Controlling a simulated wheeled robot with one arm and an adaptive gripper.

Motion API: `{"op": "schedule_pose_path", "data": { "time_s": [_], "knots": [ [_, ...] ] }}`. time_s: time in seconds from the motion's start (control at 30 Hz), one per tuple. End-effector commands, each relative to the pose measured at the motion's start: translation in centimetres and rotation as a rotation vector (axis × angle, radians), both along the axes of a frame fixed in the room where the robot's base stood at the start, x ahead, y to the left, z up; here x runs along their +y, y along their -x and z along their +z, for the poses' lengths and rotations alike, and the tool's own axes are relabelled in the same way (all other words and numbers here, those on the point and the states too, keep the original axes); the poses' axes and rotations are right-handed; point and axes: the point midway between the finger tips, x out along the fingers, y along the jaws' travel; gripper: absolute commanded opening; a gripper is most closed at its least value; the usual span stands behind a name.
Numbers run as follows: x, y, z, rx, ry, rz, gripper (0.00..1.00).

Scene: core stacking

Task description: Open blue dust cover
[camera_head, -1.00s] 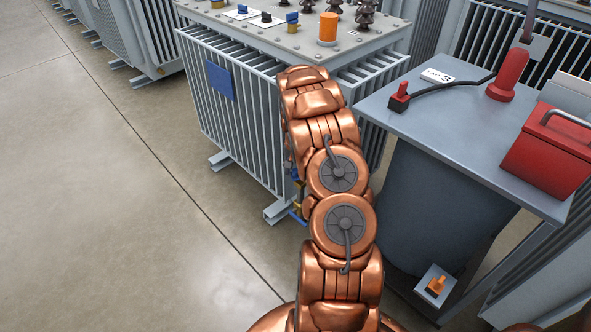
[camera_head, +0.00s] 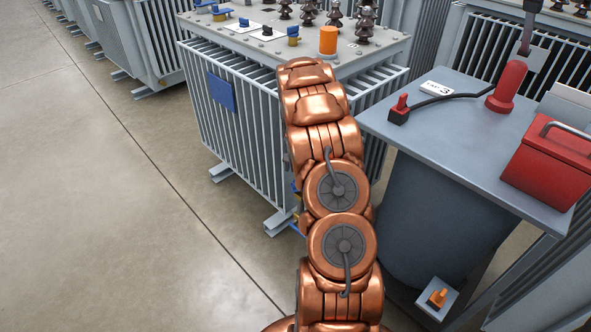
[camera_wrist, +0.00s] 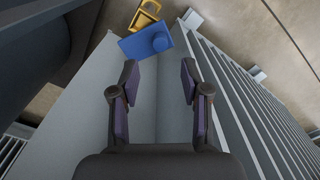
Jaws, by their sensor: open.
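In the head view, my arm hides my gripper. Small blue parts show low on the transformer beside my arm, mostly hidden.
A finned grey transformer (camera_head: 235,125) stands in front of my arm, with an orange cylinder (camera_head: 328,41) on top. A grey cabinet (camera_head: 445,105) on the right carries a red toolbox (camera_head: 545,170). The floor (camera_head: 100,200) on the left is clear.

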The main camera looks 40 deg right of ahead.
Motion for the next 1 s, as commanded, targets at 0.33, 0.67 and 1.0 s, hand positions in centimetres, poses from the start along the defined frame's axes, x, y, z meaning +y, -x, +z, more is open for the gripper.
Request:
{"op": "schedule_pose_path", "data": {
  "time_s": [0.33,0.67,1.0],
  "knots": [
    [-0.5,1.1,0.6,0.002,0.015,0.017,0.21],
    [-1.2,6.3,3.4,-0.008,0.063,0.148,0.0],
    [-1.7,11.8,2.8,-0.106,0.113,0.41,0.0]
  ]
}}
